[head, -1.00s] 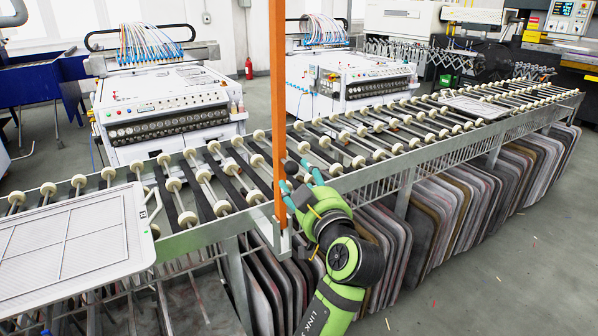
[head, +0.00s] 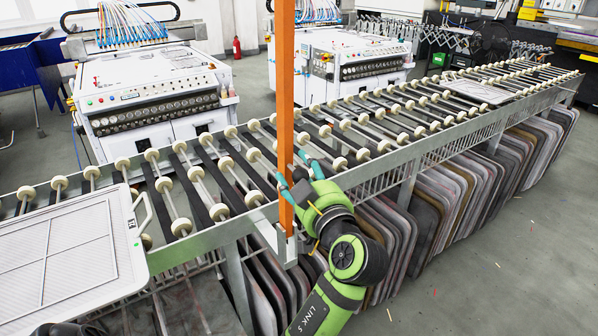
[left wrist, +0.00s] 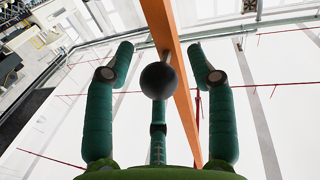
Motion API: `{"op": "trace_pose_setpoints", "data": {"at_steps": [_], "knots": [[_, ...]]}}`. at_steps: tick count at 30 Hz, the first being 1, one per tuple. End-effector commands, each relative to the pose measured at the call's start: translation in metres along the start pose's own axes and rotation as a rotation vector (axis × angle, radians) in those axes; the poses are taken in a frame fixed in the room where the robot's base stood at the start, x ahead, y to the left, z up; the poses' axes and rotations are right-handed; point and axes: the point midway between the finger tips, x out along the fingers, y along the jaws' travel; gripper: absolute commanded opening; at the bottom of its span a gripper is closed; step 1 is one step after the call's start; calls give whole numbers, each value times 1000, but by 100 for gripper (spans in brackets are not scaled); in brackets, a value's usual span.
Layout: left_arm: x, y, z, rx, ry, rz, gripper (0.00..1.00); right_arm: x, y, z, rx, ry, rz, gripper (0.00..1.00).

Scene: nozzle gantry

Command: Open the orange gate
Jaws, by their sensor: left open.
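The orange gate (head: 286,90) is a tall upright orange bar at the front edge of the roller conveyor, in a grey bracket at its foot. In the left wrist view the bar (left wrist: 175,75) runs at a slant behind a round black knob (left wrist: 159,80). My left gripper (head: 300,172) is at the bar, low down near the conveyor edge. In the left wrist view its green fingers (left wrist: 159,65) are open, with the knob between them and apart from the outer two. Contact with the lower middle finger cannot be told.
The roller conveyor (head: 185,228) runs across the view, with a framed screen (head: 70,250) at its left end and another farther right. Several screens (head: 430,210) stand below it. White machines (head: 150,95) stand behind. Open floor (head: 500,260) lies at the right.

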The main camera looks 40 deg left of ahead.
Motion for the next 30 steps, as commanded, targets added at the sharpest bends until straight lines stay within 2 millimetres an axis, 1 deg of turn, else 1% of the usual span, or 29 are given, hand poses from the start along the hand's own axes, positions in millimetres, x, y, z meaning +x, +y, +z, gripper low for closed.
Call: {"op": "trace_pose_setpoints", "data": {"at_steps": [1, 2, 3, 6, 14, 18, 22, 25, 30], "knots": [[0, 0, 0, 0, 0, 0, 56, 0, 1, 1, 1, -1, 1, 40], [0, 0, 0, 0, 0, 0, 52, 0, 1, 1, 1, -1, 2, 40], [0, 0, 0, 0, 0, 0, 36, 0, 2, 1, 1, -2, 2, 40], [0, 0, 0, 0, 0, 0, 0, 0, 2, 2, 1, -3, 3, 40], [2, 0, 0, -2, 2, 0, 0, 2, 2, 3, 0, -4, 2, 40], [20, -4, -4, -6, 4, -2, 0, 12, 1, 4, -2, -5, 1, 40], [35, -6, -9, -5, 6, 0, 0, 18, 0, 5, -3, -6, 0, 40], [39, -6, -11, -2, 7, 1, 0, 18, -1, 5, -3, -6, -1, 40], [39, -6, -12, -1, 7, 2, 0, 17, -3, 5, -3, -5, -4, 40]]}}
